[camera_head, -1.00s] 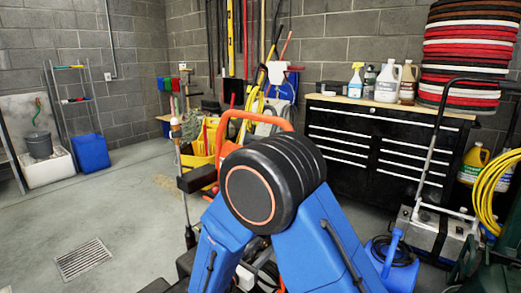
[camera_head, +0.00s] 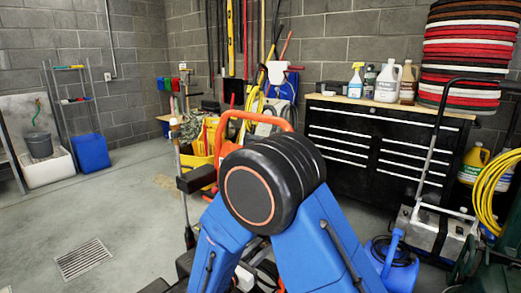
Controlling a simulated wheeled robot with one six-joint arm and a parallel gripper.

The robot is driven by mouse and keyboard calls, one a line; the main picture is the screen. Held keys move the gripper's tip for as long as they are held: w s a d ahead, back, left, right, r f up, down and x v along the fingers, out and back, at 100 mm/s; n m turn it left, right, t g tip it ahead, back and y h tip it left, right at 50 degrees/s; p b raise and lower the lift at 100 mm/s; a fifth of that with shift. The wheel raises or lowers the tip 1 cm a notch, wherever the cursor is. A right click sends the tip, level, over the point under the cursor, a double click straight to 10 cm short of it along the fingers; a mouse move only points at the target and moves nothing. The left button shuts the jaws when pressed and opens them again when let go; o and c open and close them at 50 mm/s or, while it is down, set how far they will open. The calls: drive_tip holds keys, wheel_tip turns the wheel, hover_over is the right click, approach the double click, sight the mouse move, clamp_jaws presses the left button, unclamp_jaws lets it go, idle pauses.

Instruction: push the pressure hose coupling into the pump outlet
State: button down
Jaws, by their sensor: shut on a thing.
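My blue arm with its large black joint fills the lower middle of the head view, and my gripper is not visible behind it. An orange tubular handle (camera_head: 252,116) rises just behind the joint; it may belong to the machine with the pump, but the arm covers most of what is below it. I cannot make out the pressure hose coupling or the pump outlet. Whether they touch or stand apart cannot be seen.
A yellow mop bucket (camera_head: 199,164) stands behind the arm at left. A black drawer cabinet (camera_head: 352,143) with bottles is at the back right. A floor machine (camera_head: 436,235) and a coiled yellow hose (camera_head: 490,188) are at right. The floor around the drain grate (camera_head: 84,258) is clear.

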sight(260, 249)
drive_tip(key=shift+v, duration=2.9)
